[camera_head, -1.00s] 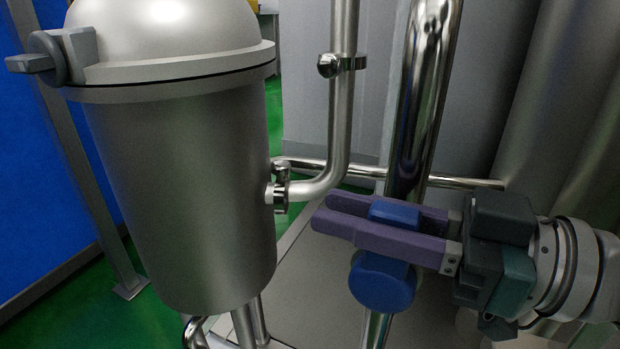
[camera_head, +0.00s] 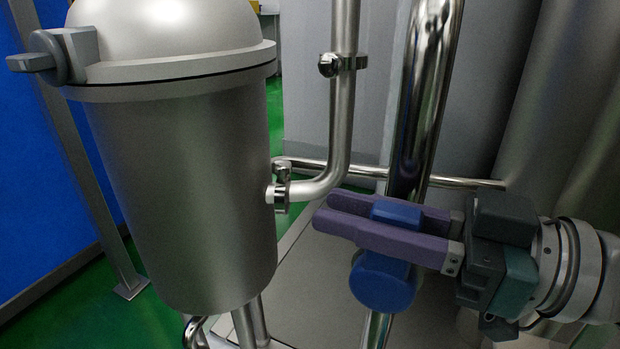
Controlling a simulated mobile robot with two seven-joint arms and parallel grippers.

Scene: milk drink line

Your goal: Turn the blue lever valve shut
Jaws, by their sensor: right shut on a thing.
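The blue lever valve (camera_head: 383,283) sits on a shiny vertical pipe (camera_head: 424,90) right of centre. Its round blue body shows below my right gripper (camera_head: 352,222), and the blue lever (camera_head: 397,212) stands up between the fingers. The right gripper comes in from the right with two long purple fingers lying nearly level. The fingers are shut on the lever, one in front of it and one behind, with their tips reaching past it to the left. The near finger hides part of the lever and where it meets the body. My left gripper is not in view.
A large steel tank (camera_head: 180,190) with a domed lid and grey clamp (camera_head: 55,52) fills the left. A bent steel pipe (camera_head: 341,130) runs from its side upward. A thin level pipe (camera_head: 460,182) passes behind the valve. Grey cylinders stand at the right.

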